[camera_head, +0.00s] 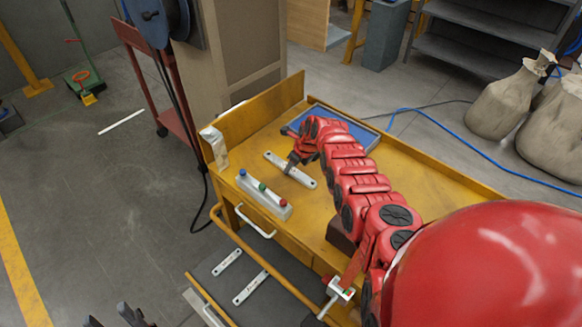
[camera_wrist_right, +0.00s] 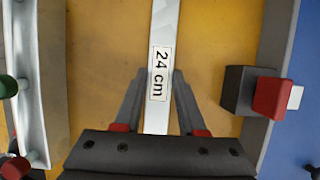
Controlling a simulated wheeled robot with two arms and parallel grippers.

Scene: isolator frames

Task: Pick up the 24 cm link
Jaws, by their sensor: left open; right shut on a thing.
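The 24 cm link (camera_head: 303,180) is a flat pale metal bar on the yellow bench top, with a hole near its end. In the right wrist view its label reads "24 cm" and the link (camera_wrist_right: 160,40) runs up between the fingers. My right gripper (camera_head: 291,163) is shut on the link near its middle; in the wrist view the gripper (camera_wrist_right: 159,80) has a finger on each side of it. Whether the link is clear of the bench top is hard to tell. My left gripper (camera_head: 118,318) is open and empty at the bottom left edge, partly cut off.
A grey block with coloured buttons (camera_head: 263,195) stands left of the link. A blue panel (camera_head: 350,131) lies behind my right arm. Below the bench top, two similar links (camera_head: 227,262) (camera_head: 250,287) lie on a dark surface. A raised wooden edge (camera_head: 262,110) runs along the back.

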